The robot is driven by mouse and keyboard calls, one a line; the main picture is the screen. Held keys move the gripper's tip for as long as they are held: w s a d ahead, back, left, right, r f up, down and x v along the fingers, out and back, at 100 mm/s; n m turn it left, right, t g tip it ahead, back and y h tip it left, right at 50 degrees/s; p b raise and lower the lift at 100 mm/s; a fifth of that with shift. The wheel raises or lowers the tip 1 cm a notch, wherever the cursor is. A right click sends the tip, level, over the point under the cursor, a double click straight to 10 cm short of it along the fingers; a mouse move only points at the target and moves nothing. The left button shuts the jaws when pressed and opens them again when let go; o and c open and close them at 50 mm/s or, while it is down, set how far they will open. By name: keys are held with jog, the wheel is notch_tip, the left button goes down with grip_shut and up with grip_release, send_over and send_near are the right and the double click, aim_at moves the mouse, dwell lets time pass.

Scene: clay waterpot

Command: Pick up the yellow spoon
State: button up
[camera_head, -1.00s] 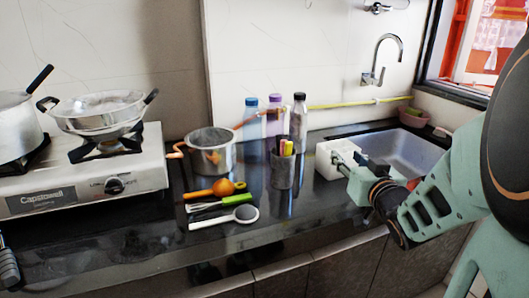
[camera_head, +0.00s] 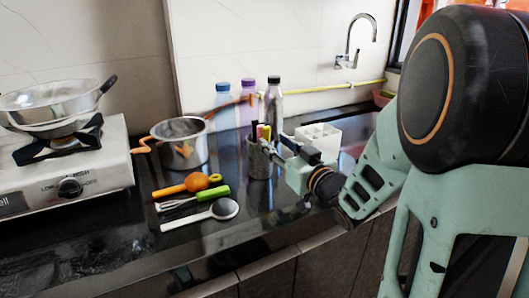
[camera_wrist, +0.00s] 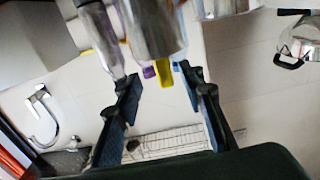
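The yellow handle, which I take for the yellow spoon (camera_head: 266,132), stands upright in a grey cup (camera_head: 257,163) on the dark counter. Its lower part is hidden inside the cup. A purple-tipped item (camera_wrist: 149,72) stands beside it. My gripper (camera_head: 275,147) is at the cup's upper right, close to the handles. In the wrist view, which is upside down, my open gripper (camera_wrist: 166,95) has a finger on each side of the yellow handle (camera_wrist: 165,76), with gaps. I cannot tell if anything touches.
An orange-handled ladle (camera_head: 185,188), a green-handled whisk (camera_head: 195,198) and a pale spoon (camera_head: 205,214) lie left of the cup. A metal pot (camera_head: 180,150) and several bottles (camera_head: 273,100) stand behind. A white holder (camera_head: 318,138) is close to my gripper's right. A stove (camera_head: 95,175) is at left.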

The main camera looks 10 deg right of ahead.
aim_at(267, 137)
jog(key=x, duration=0.3)
jog(key=shift+w+a+f+b, duration=0.15)
jog(key=shift+w+a+b, duration=0.15)
grip_shut()
